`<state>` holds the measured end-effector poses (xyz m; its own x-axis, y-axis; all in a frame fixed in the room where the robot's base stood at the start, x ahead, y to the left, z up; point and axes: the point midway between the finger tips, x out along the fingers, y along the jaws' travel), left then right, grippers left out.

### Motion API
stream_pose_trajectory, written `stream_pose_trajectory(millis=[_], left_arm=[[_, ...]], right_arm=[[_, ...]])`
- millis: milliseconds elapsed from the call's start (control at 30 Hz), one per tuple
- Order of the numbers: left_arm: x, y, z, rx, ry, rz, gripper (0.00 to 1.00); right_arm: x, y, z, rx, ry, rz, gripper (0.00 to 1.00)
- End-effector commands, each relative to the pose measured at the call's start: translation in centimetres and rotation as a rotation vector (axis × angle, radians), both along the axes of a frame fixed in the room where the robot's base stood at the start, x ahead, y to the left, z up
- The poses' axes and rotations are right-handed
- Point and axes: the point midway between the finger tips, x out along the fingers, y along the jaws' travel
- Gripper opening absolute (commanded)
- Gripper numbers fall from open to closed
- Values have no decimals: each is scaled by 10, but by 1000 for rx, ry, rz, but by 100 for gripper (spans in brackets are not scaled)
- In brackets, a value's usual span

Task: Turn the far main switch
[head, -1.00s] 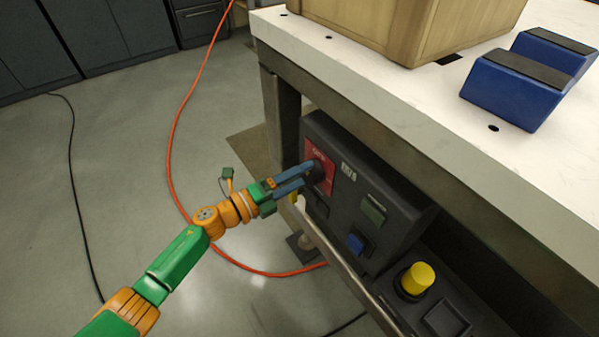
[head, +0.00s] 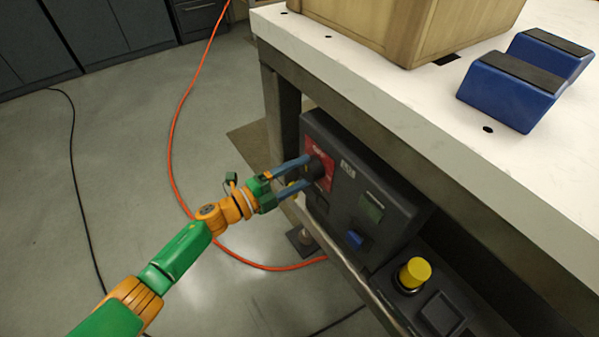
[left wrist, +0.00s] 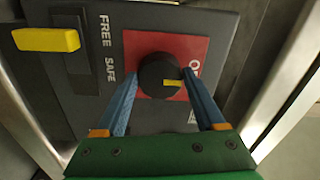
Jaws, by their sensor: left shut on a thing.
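The far main switch is a round black knob (head: 320,165) on a red plate (head: 330,172), at the far end of the dark control box under the table edge. My left gripper (head: 309,167) reaches in from the left and is shut on the knob. Its blue fingers (left wrist: 164,88) stand either side of the knob in the wrist view. My right gripper is not in view.
A yellow lever (left wrist: 45,39) labelled FREE and SAFE sits close beside the knob. A yellow button (head: 415,272) and a blue switch (head: 354,239) are nearer. The white tabletop (head: 400,115) overhangs the box. An orange cable (head: 170,150) lies on the floor.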

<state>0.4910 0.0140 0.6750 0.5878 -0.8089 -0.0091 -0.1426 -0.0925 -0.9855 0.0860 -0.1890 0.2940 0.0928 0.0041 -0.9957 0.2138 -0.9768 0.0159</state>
Motion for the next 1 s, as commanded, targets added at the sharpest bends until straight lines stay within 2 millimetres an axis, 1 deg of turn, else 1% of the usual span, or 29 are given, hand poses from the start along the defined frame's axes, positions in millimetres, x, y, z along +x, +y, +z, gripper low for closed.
stream_pose_trajectory(millis=[233,267,300,333,367,600,667,733,800,900,1000], left_arm=[[0,0,-1,-1,3,0,16],[0,0,-1,-1,3,0,79],[0,0,-1,-1,3,0,90],[0,0,-1,-1,3,0,98],[0,0,-1,0,2,0,100],[-2,3,0,0,2,0,100],[-7,11,0,1,3,2,100],[-17,23,1,2,4,0,100],[-26,36,0,2,4,1,100],[-36,50,0,1,3,0,100],[-41,57,0,0,2,0,100]], right_arm=[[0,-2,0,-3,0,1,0],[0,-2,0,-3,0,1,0],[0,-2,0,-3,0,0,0],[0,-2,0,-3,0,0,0],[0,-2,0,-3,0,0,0],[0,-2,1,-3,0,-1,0],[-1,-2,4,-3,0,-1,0],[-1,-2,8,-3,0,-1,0],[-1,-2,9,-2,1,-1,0],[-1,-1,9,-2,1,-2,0],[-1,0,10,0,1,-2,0]])
